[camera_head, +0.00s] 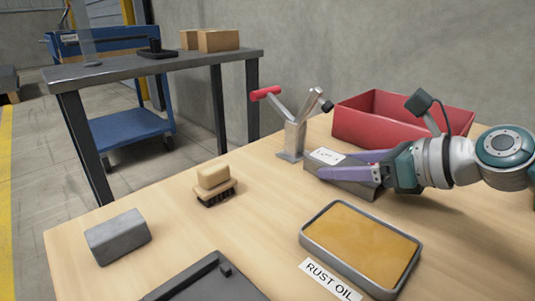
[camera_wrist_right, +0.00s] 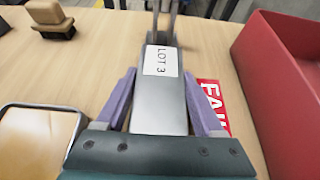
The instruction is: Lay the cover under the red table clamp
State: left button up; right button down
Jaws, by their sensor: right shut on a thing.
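The cover is a grey metal block with a white "LOT 3" label (camera_wrist_right: 160,110); in the head view the cover (camera_head: 345,185) is just right of the clamp. My right gripper (camera_head: 335,164) is shut on it, with one purple finger along each side. The red table clamp (camera_head: 294,138) stands on the table with its red-handled lever raised to the left. In the right wrist view the clamp (camera_wrist_right: 165,22) is straight beyond the cover's far end. Whether the cover's end touches the clamp's foot I cannot tell. My left gripper is not in view.
A red bin (camera_head: 375,125) stands behind my right gripper. A red "FAIL" label (camera_wrist_right: 212,100) lies beside the cover. A rust oil tray (camera_head: 310,240), a brush (camera_head: 215,186), a grey block (camera_head: 117,237) and a dark tray (camera_head: 190,276) stand nearer. Wood between brush and oil tray is clear.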

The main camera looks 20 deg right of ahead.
jog(key=shift+r, duration=0.15)
grip_release()
jog(key=shift+s+d+r, duration=0.1)
jog(key=p+v, duration=0.5)
jog(key=v, duration=0.5)
jog(key=shift+s, duration=0.2)
jog(key=shift+s+d+r, duration=0.3)
jog(key=shift+s, duration=0.2)
